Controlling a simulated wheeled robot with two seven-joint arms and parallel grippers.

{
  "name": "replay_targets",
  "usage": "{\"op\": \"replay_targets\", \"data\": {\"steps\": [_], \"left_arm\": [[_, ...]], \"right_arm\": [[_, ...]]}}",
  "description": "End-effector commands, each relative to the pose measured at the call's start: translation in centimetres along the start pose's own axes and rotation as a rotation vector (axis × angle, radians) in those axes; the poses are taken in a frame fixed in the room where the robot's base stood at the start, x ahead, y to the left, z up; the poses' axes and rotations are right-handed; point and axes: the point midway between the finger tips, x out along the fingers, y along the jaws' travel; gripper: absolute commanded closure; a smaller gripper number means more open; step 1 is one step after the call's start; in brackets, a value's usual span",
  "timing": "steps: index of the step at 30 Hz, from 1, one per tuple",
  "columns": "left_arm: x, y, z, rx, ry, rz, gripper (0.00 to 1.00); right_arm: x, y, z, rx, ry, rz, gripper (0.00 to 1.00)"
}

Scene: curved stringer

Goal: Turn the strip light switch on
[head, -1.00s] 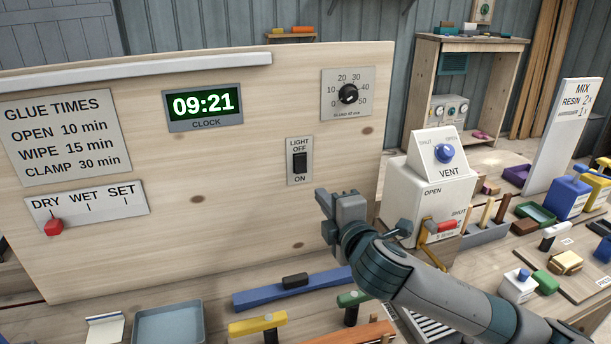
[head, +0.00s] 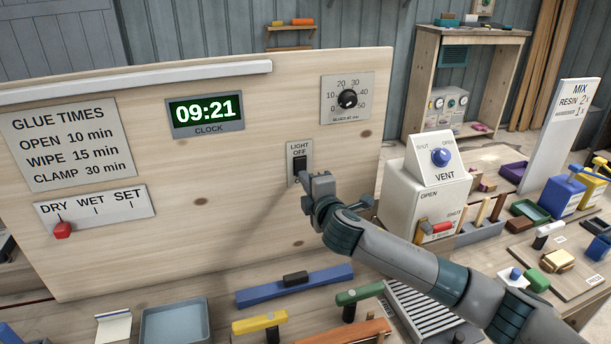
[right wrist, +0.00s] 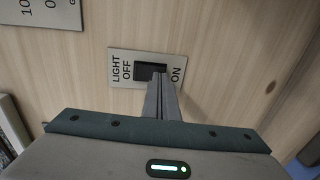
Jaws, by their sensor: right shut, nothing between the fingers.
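The light switch (head: 299,165) is a black rocker on a grey plate marked LIGHT, OFF above and ON below, on the upright wooden panel. My right gripper (head: 306,178) is shut and empty, with its fingertips at the lower part of the switch and covering the ON label in the head view. In the right wrist view, the shut fingers (right wrist: 160,82) overlap the ON end of the black rocker (right wrist: 147,71). I cannot tell whether they press it or only hover close. The white strip light (head: 140,83) along the top of the panel looks unlit. My left gripper is not in view.
The panel also holds a clock (head: 205,114), a dial (head: 347,98) and a red slider (head: 63,229). Below lie a blue bar (head: 294,287), a tray (head: 175,321) and clamps.

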Motion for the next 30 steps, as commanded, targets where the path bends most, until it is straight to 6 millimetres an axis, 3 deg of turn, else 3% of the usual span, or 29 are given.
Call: {"op": "replay_targets", "data": {"steps": [14, 22, 30], "left_arm": [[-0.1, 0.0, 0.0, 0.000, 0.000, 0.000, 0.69], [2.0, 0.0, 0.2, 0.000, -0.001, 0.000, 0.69], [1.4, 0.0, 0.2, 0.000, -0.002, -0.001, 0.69]], "right_arm": [[0.4, -0.1, 0.0, 0.000, -0.001, 0.000, 1.00], [0.9, -0.8, -0.1, 0.002, 0.001, 0.040, 1.00], [0.8, -0.1, 0.0, 0.000, 0.001, 0.040, 1.00]]}}
